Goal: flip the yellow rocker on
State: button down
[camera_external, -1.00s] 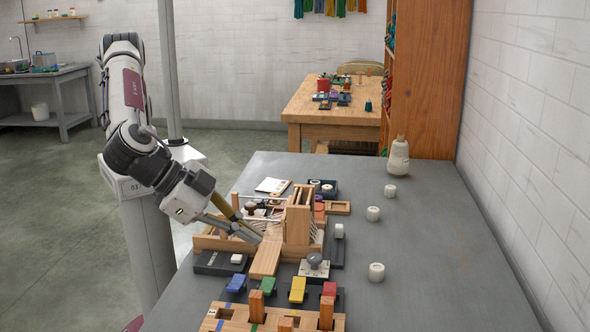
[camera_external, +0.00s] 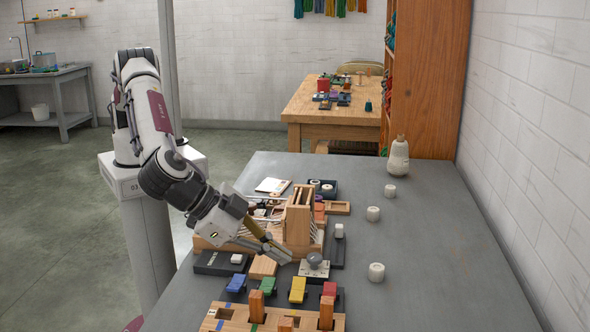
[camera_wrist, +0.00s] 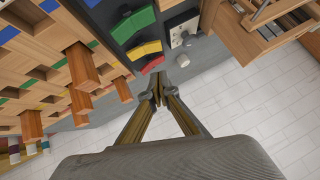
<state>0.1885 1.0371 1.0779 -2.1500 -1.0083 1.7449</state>
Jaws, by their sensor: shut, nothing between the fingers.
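The yellow rocker (camera_external: 297,289) sits in a dark panel between the green rocker (camera_external: 267,286) and the red rocker (camera_external: 329,290). It also shows in the wrist view (camera_wrist: 145,50). I cannot tell clearly which way it is tipped. My gripper (camera_external: 287,259) is shut and empty, pointing down to the right. It is above and behind the rocker row, left of the grey knob, and apart from the yellow rocker. In the wrist view its fingers (camera_wrist: 158,82) meet below the red rocker.
A blue rocker (camera_external: 236,283) is at the row's left end. A wooden board with upright pegs (camera_external: 326,313) stands in front. A grey knob on a plate (camera_external: 315,261) and a wooden frame (camera_external: 299,218) are close to my gripper. The table's right side (camera_external: 420,260) is mostly clear.

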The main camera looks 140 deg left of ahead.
aim_at(304, 287)
jog(key=f, duration=0.1)
jog(key=a+f, duration=0.1)
jog(key=f, duration=0.1)
jog(key=a+f, duration=0.1)
jog(key=shift+w+a+f, duration=0.1)
jog(key=shift+a+f, duration=0.25)
jog(key=shift+f, duration=0.45)
jog(key=shift+s+a+f, duration=0.15)
jog(key=shift+s, duration=0.05)
jog(key=shift+f+t+h, duration=0.15)
jog(key=shift+t+h, duration=0.15)
jog(key=shift+w, duration=0.15)
jog(key=shift+w+d+r, duration=0.2)
jog(key=shift+w+d, duration=0.1)
jog(key=shift+d, duration=0.15)
jog(key=shift+w+d, duration=0.1)
